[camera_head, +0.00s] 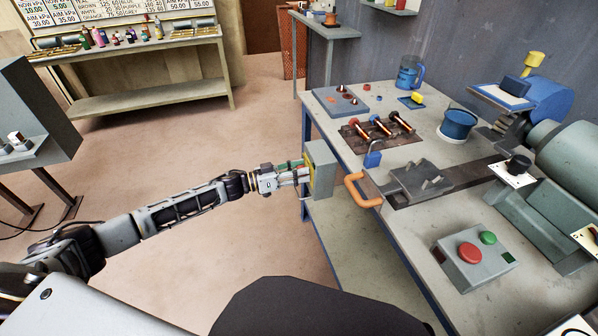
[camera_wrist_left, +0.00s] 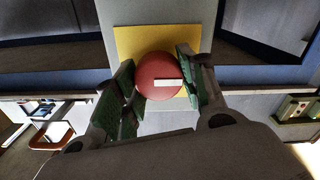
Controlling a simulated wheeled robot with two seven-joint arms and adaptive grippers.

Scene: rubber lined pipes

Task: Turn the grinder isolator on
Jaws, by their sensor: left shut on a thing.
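The isolator is a grey box (camera_head: 320,168) with a yellow plate, fixed near the corner of the workbench. In the left wrist view its round red knob (camera_wrist_left: 160,75) with a white bar mark sits in front of the yellow plate (camera_wrist_left: 132,42). The white bar lies roughly level in that view. My left gripper (camera_head: 304,173) reaches the box face from the left. In the left wrist view its green-padded fingers (camera_wrist_left: 162,82) are closed on both sides of the red knob. In the head view the knob is hidden by the gripper. My right gripper is not in view.
The workbench (camera_head: 420,229) holds a control box (camera_head: 476,258) with red and green buttons, a blue padlock (camera_head: 373,157), an orange handle (camera_head: 362,190), a blue tin (camera_head: 457,124) and a grinder (camera_head: 565,165). Open floor (camera_head: 262,115) lies left of it.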

